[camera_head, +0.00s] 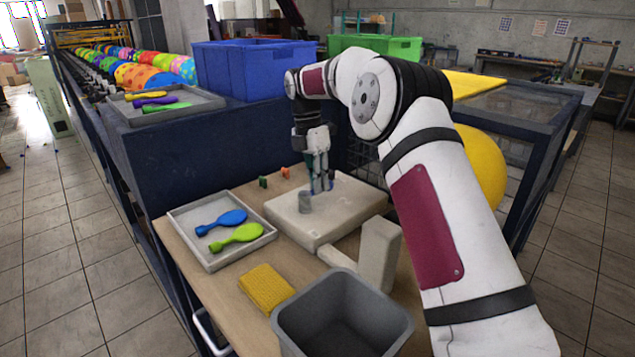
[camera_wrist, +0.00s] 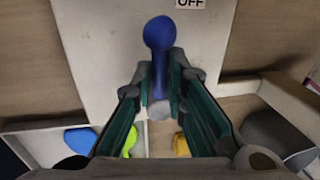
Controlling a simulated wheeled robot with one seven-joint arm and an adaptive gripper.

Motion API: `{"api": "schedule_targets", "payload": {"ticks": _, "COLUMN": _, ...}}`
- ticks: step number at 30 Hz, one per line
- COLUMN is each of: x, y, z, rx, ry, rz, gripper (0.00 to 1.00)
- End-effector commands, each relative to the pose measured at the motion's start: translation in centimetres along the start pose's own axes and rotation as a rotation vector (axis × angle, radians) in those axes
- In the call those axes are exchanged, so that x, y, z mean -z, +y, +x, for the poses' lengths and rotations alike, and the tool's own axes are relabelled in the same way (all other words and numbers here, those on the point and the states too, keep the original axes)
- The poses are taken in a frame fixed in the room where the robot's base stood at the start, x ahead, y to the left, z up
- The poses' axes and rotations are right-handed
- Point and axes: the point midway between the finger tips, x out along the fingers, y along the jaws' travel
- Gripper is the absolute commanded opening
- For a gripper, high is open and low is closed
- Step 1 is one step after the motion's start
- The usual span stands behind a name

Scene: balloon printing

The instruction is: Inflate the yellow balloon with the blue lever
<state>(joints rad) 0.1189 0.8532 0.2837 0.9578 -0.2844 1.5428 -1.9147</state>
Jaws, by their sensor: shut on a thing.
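The blue lever (camera_wrist: 158,32) rises from a pale machine box (camera_head: 345,212), its rounded end past my fingertips in the wrist view. My gripper (camera_wrist: 160,75) is shut on the lever's shaft. In the head view, my gripper (camera_head: 320,178) is low over the box, and its fingers mostly hide the lever. A short grey cylinder (camera_head: 305,202) stands on the box beside my fingers. A large, round yellow thing (camera_head: 485,165), seemingly the yellow balloon, is partly hidden behind my arm. An "OFF" label (camera_wrist: 190,3) lies beyond the lever's end.
A grey tray (camera_head: 208,263) holds blue and green flat balloons. A yellow sponge-like block (camera_head: 266,288) and a grey bin (camera_head: 343,290) are at the table's front. A pale upright block (camera_head: 378,255) stands near my arm. Blue (camera_head: 250,70) and green crates (camera_head: 375,46) are behind.

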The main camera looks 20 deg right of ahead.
Motion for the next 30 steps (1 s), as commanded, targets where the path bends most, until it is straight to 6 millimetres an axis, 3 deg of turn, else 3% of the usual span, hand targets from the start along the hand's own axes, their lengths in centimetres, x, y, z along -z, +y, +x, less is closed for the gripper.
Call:
{"api": "schedule_targets", "payload": {"ticks": 9, "x": -0.2, "y": 0.0, "z": -0.1, "rx": -0.003, "ry": -0.005, "rz": -0.004, "gripper": 0.00}}
{"api": "schedule_targets", "payload": {"ticks": 10, "x": -0.2, "y": 0.0, "z": -0.1, "rx": -0.003, "ry": -0.005, "rz": -0.004, "gripper": 0.15}}
{"api": "schedule_targets", "payload": {"ticks": 12, "x": -0.2, "y": 0.0, "z": -0.1, "rx": -0.004, "ry": -0.005, "rz": -0.004, "gripper": 0.31}}
{"api": "schedule_targets", "payload": {"ticks": 13, "x": -0.2, "y": 0.0, "z": -0.1, "rx": -0.004, "ry": -0.005, "rz": -0.003, "gripper": 0.33}}
{"api": "schedule_targets", "payload": {"ticks": 23, "x": -0.1, "y": 0.1, "z": -0.3, "rx": -0.003, "ry": -0.003, "rz": -0.002, "gripper": 0.33}}
{"api": "schedule_targets", "payload": {"ticks": 30, "x": -0.1, "y": 0.1, "z": -3.1, "rx": -0.006, "ry": -0.004, "rz": -0.002, "gripper": 0.33}}
